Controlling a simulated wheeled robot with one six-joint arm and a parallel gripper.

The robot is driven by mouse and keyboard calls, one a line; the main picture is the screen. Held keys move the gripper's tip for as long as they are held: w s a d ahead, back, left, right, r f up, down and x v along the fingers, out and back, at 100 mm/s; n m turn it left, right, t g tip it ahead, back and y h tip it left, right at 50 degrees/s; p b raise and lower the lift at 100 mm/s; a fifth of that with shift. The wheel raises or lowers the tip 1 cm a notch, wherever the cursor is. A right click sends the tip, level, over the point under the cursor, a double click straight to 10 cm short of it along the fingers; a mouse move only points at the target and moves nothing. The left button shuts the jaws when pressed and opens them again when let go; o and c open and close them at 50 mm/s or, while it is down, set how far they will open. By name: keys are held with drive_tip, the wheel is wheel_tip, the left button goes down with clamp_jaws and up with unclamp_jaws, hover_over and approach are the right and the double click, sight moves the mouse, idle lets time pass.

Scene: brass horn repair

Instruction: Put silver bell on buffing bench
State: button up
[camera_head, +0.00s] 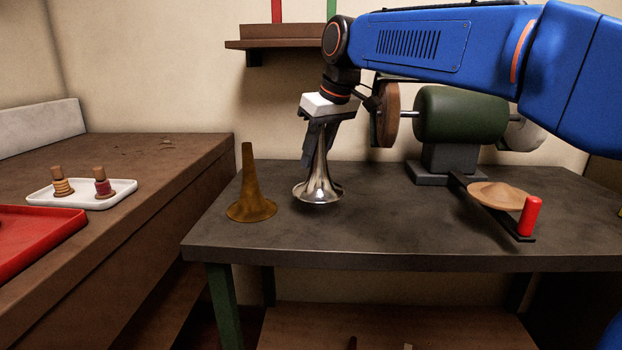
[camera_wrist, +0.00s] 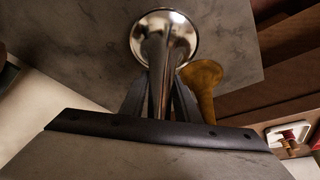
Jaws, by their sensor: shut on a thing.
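The silver bell (camera_head: 319,188) is upright, flared end down, at the dark buffing bench (camera_head: 360,238). I cannot tell whether its rim touches the bench top. My gripper (camera_head: 317,146) is shut on its narrow stem from above. In the wrist view the silver bell (camera_wrist: 164,42) points away between the fingers of my gripper (camera_wrist: 160,100), with its flare over the grey bench top (camera_wrist: 70,45). The upper end of the stem is hidden by the gripper.
A dull brass bell (camera_head: 250,195) stands just left of the silver one. A green buffing motor (camera_head: 460,115) with a wheel (camera_head: 389,114) stands behind to the right. A tan disc (camera_head: 497,195) and red cylinder (camera_head: 529,215) are at the right. The bench's front middle is clear.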

sight(324, 148)
drive_tip(key=shift+f, duration=2.5)
drive_tip(key=o, duration=1.1)
drive_tip(key=shift+f, duration=0.1)
drive_tip(key=shift+o, duration=0.2)
drive_tip(key=v, duration=1.2)
